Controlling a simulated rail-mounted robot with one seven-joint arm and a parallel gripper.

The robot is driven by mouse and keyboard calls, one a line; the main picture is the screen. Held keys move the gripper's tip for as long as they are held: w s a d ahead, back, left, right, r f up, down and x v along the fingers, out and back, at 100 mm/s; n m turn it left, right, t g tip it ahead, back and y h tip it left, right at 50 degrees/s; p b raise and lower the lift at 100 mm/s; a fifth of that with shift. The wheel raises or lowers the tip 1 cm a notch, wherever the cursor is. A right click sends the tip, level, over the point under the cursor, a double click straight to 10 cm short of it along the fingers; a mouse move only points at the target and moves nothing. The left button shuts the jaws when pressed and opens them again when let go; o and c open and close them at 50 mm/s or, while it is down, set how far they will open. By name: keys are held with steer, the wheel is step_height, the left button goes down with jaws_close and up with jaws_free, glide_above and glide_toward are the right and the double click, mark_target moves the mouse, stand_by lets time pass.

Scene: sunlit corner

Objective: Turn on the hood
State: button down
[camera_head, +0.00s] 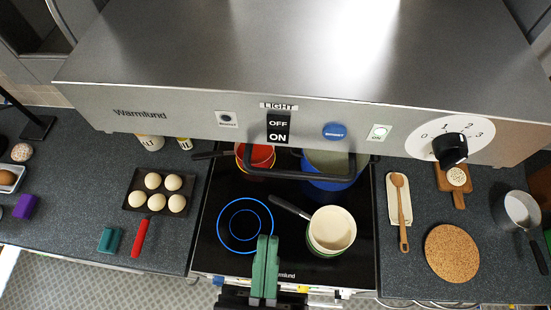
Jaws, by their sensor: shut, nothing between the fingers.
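The metal hood (250,60) spans the top of the view, with its front panel facing me. On the panel are a small square fitting (227,119) at the left, a LIGHT switch (279,128) marked OFF above ON, a round blue button (334,131), and a small pale green-marked plate (379,133). At the right is a black knob (451,149) on a white dial marked 0 to 3; its exact setting is hard to tell. My gripper (267,240) has green fingers, shut and empty, low over the cooktop's front, apart from the hood.
A white pan (331,229), a red pot (257,156) and a blue pot (335,183) stand on the black cooktop (228,190).

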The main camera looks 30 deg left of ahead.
mark_target(278, 134)
steer(key=shift+w+a+r+p, duration=0.25)
steer(key=shift+w+a+r, duration=0.45)
steer(key=shift+w, duration=0.8)
steer(key=shift+w+a+r+p, duration=0.2)
steer(key=shift+w+a+r, duration=0.45)
steer(key=shift+w, duration=0.8)
steer(key=shift+w+a+r+p, duration=0.25)
steer(key=shift+w+a+r, duration=0.45)
steer(key=shift+w, duration=0.8)
